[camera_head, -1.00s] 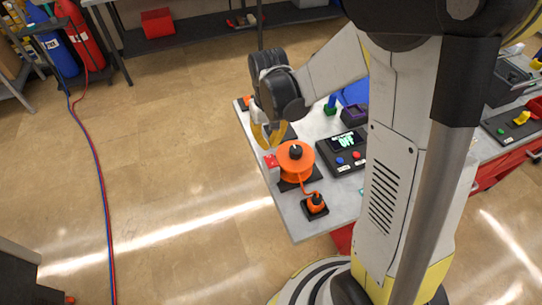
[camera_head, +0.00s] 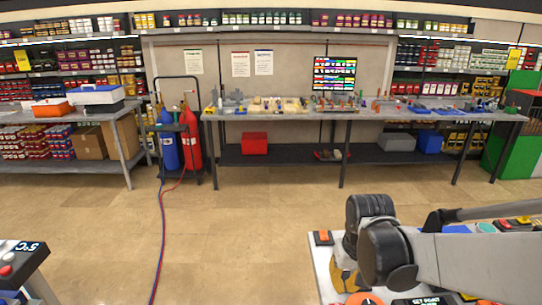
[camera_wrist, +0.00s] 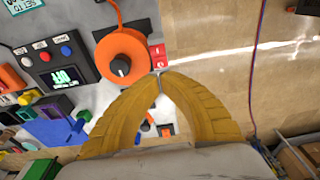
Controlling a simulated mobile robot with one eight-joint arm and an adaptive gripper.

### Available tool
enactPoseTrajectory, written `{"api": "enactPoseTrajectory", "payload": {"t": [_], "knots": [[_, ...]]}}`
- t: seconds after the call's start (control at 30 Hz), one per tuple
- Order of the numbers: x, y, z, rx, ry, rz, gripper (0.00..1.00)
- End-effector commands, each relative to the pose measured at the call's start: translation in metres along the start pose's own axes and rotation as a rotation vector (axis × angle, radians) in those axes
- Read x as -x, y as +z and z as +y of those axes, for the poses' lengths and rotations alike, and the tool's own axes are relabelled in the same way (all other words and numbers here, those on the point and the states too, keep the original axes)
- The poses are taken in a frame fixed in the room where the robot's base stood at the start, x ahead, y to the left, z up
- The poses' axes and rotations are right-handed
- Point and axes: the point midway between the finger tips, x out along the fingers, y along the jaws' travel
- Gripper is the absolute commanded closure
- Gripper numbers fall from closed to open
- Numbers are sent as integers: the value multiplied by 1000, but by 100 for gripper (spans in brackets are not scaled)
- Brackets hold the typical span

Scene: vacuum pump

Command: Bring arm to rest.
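My gripper (camera_head: 343,279) has yellow curved fingers and hangs over the near table (camera_head: 321,262) at the lower right of the head view. In the wrist view the fingertips (camera_wrist: 160,79) meet, with nothing visible held between them. The tips appear just beside a red switch block (camera_wrist: 157,57) and the orange round pump part with a black knob (camera_wrist: 122,54); I cannot tell the height gap. The orange part (camera_head: 364,299) is cut off at the bottom of the head view. My grey arm reaches in from the right.
A black control box (camera_wrist: 65,70) with a display and a blue bin (camera_wrist: 52,132) stand close to the fingers. Beyond open floor (camera_head: 250,225) are a long workbench (camera_head: 275,114) and red and blue gas cylinders (camera_head: 190,138).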

Motion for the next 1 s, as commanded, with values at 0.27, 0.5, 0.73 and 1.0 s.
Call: {"api": "enactPoseTrajectory", "payload": {"t": [0.27,0.5,0.73,1.0], "knots": [[17,54,0,0,0,239,100],[13,94,0,0,0,415,100],[10,107,0,0,0,484,100],[12,107,0,0,0,488,100]]}}
